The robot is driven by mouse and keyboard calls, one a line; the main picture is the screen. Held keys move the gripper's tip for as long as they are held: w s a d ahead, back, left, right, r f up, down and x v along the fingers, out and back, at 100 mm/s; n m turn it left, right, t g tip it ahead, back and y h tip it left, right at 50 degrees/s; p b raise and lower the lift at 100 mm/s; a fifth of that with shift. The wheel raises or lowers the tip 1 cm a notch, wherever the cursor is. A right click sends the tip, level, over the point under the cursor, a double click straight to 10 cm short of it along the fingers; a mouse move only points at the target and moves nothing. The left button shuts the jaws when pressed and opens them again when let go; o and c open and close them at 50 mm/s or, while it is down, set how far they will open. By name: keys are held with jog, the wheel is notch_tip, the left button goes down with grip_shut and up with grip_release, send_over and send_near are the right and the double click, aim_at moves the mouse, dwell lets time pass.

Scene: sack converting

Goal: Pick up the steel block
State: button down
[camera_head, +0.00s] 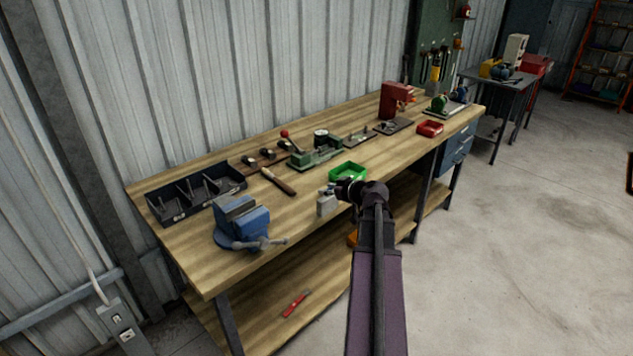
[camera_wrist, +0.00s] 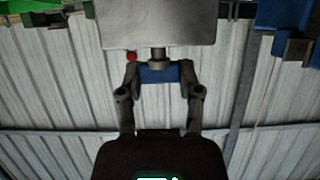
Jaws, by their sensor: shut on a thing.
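The steel block (camera_head: 327,205) is a small light grey block near the front edge of the workbench, right of the blue vise. In the wrist view the block (camera_wrist: 165,22) is large and cut off by the top edge. A short grey stem joins it to a blue grip piece (camera_wrist: 160,74). My gripper (camera_head: 337,189) is shut on this blue piece, with one finger on each side; the fingers also show in the wrist view (camera_wrist: 161,80). I cannot tell whether the block's underside touches the bench.
The wooden workbench (camera_head: 185,240) carries a blue vise (camera_head: 240,222), a black divided bin (camera_head: 196,192), a hammer (camera_head: 278,181), a green tray (camera_head: 348,172), a green press tool (camera_head: 316,152) and a red tray (camera_head: 430,128). Open floor lies to the right.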

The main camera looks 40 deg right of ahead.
jog(key=s, duration=0.5)
jog(key=shift+a+r, duration=0.25)
